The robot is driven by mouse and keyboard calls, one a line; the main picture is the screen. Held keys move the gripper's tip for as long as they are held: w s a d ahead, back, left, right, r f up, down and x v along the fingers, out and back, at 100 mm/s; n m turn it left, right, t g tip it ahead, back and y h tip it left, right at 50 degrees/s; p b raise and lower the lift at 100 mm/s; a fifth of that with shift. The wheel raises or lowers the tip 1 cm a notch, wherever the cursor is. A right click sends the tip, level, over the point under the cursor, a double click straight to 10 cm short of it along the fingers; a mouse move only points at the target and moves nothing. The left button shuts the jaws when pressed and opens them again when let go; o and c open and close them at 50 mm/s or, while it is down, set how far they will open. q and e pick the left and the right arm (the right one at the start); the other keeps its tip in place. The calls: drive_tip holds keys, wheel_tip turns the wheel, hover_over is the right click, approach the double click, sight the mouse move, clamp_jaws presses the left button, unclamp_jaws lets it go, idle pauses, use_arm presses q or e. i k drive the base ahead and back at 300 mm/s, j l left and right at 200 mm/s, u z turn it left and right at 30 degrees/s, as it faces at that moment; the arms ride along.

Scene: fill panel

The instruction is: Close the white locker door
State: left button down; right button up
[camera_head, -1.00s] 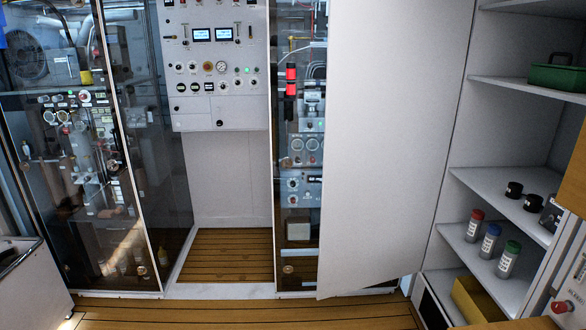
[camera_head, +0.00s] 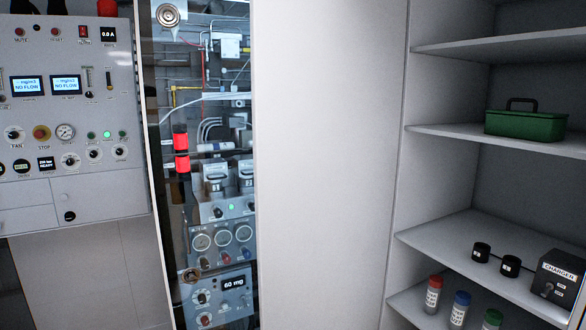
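The white locker door (camera_head: 325,165) is a tall, plain white panel in the middle of the view. It stands open, and its left edge overlaps the glass-fronted cabinet behind it. Its right edge meets the white locker (camera_head: 425,85), whose shelves are exposed on the right. The top and bottom of the door are outside the view. No handle shows on the visible face. Neither of my grippers is in view.
A green box (camera_head: 525,125) stands on a locker shelf. Lower down are black knobs (camera_head: 481,252), a black device (camera_head: 556,278) and bottles with red, blue and green caps (camera_head: 459,310). A glass-fronted instrument cabinet (camera_head: 215,120) and a control panel (camera_head: 70,140) are left of the door.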

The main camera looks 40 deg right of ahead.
sight(327, 79)
drive_tip(key=i+j+z, duration=0.35)
drive_tip(key=i+z, duration=0.15)
drive_tip(key=i+j+z, duration=0.45)
drive_tip(key=i+j, duration=0.15)
drive_tip(key=i, duration=0.1)
